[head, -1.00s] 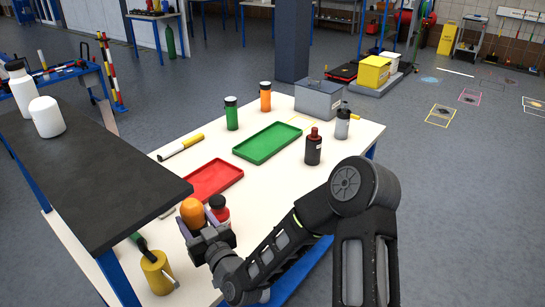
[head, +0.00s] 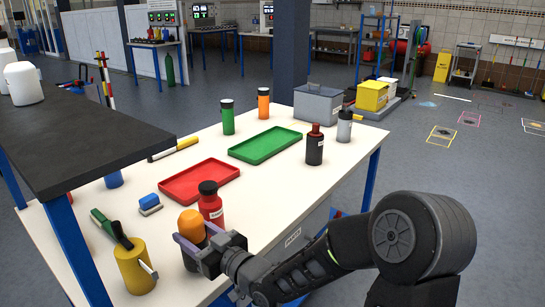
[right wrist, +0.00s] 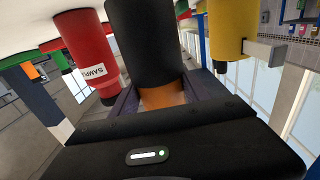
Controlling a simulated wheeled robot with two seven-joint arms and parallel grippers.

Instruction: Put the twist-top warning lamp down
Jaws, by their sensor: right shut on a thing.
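The warning lamp, with an orange dome (head: 190,222) and a dark body, is upright in my right gripper (head: 198,239) near the table's front edge. The gripper's fingers close around it just below the dome. In the right wrist view, the lamp's black body (right wrist: 146,42) and a strip of orange show between the fingers. I cannot tell whether its base touches the tabletop. My left gripper is not in view.
A red tray (head: 200,180), green tray (head: 265,143) and black bottle (head: 315,148) are farther back. A dark raised shelf (head: 75,140) overhangs the left side.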

